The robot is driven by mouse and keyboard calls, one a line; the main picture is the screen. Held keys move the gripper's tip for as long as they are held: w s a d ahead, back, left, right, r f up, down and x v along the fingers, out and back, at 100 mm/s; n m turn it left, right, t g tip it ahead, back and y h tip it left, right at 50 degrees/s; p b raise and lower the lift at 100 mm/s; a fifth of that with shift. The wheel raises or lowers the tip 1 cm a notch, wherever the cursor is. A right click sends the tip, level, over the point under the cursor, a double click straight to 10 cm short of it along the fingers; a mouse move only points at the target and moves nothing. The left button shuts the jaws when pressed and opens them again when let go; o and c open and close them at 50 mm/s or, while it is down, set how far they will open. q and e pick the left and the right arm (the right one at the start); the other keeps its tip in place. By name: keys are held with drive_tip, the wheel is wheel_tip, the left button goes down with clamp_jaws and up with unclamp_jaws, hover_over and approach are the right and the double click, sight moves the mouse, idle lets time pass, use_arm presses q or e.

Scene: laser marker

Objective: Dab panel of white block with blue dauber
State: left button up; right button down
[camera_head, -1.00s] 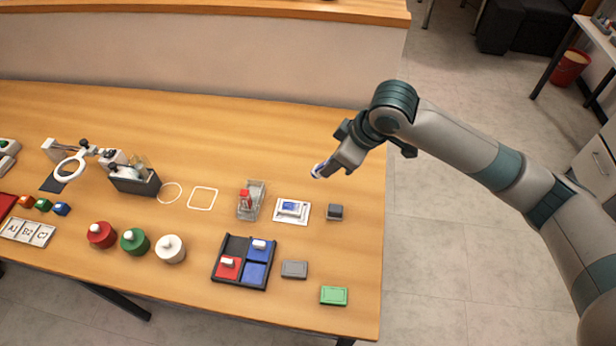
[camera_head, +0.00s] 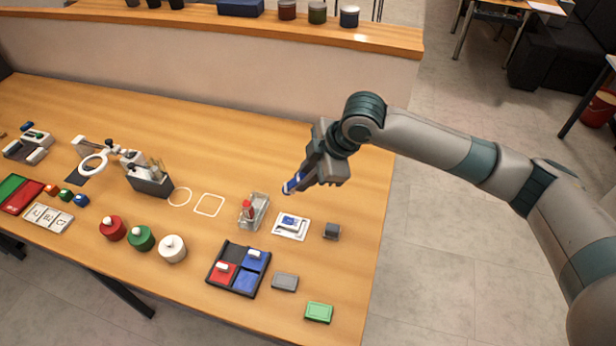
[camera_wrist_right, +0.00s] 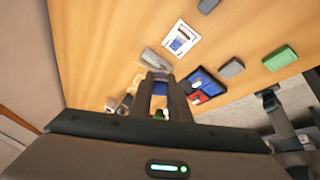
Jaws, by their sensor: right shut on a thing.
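The blue dauber (camera_head: 291,185) is held in my right gripper (camera_head: 301,180), tilted, its lower end above the table behind the white block. The white block (camera_head: 291,222) with a blue panel on its top lies on a white plate (camera_head: 301,235) near the table's right side. The block also shows in the wrist view (camera_wrist_right: 179,42), apart from the fingers. My right gripper also shows in the wrist view (camera_wrist_right: 160,82), where its fingers hide most of the dauber. My left gripper is not in view.
A clear-grey holder (camera_head: 260,205) with a red dauber (camera_head: 247,208) stands left of the plate. A small dark grey block (camera_head: 332,231) is to its right. A black tray (camera_head: 228,252) with red and blue pads, a grey block (camera_head: 285,282) and a green block (camera_head: 319,312) lie in front.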

drive_tip(key=shift+a, duration=0.2)
drive_tip(key=shift+f, duration=0.1)
wheel_tip(320, 180, down, 5)
drive_tip(key=b, duration=0.5)
idle(0.6)
